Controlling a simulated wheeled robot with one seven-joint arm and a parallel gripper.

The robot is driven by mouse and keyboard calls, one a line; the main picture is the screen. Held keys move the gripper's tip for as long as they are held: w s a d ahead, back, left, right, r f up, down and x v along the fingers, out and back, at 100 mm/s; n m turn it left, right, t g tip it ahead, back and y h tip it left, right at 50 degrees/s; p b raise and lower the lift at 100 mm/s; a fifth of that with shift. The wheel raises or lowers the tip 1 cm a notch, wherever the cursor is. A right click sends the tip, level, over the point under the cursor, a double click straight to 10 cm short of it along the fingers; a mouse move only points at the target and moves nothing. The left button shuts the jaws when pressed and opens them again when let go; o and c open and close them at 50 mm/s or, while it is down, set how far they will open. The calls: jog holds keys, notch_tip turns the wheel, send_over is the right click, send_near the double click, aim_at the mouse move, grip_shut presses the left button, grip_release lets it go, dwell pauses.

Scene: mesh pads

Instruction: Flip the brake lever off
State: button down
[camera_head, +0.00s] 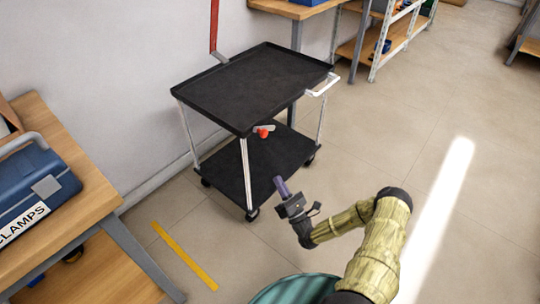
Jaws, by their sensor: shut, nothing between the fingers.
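A black two-shelf cart (181,92) with silver posts and a white push handle stands by the wall. A small brake lever (264,131) with a red end and a grey arm shows just below the edge of the cart's top shelf, on the side facing me. My gripper (281,184) is shut and empty, with its purple fingers pointing up and left. In the picture it is below and slightly right of the lever, apart from it, in front of the lower shelf. How the lever is mounted is too small to tell.
A wooden workbench (62,137) with a blue clamps case (35,187) stands at left. A yellow floor stripe (184,255) lies between the bench and the cart. White shelving (398,38) stands at the back right. The floor to the right is clear.

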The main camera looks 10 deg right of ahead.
jog(key=s+d+r+b+x, duration=0.1)
jog(key=r+b+x, duration=0.1)
jog(key=x, duration=1)
jog(key=shift+w+d+r+b, duration=0.15)
jog(key=shift+w+r+b, duration=0.15)
jog(key=shift+b, duration=0.45)
jog(key=shift+r+p, duration=0.15)
jog(key=shift+p, duration=0.25)
jog(key=shift+r+m+h+p, duration=0.1)
jog(key=shift+m+h+p, duration=0.3)
jog(key=shift+m, duration=0.1)
